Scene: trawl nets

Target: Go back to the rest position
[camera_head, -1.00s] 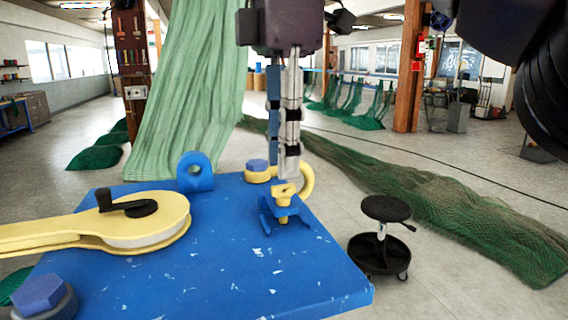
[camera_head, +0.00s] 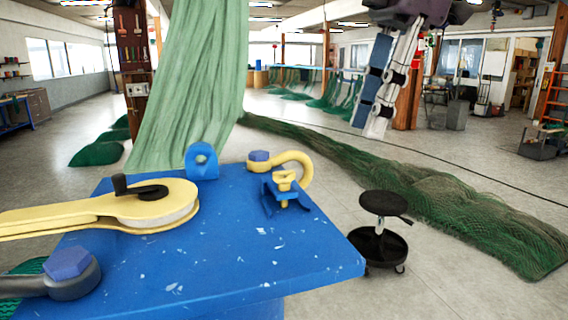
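My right gripper (camera_head: 368,132) hangs in the upper right of the head view, clear of the blue table (camera_head: 215,255) and to the right of it. Its fingers point down and lie close together, with nothing seen between them. I cannot tell whether a narrow gap remains. My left gripper is not in view.
On the table are a yellow tool with a black crank (camera_head: 140,190), a yellow hook (camera_head: 300,160) with a blue bolt head, a small blue-and-yellow clamp (camera_head: 284,190) and a blue hex bolt (camera_head: 68,262). A black stool (camera_head: 384,203) stands right of the table. Green nets (camera_head: 430,200) lie behind.

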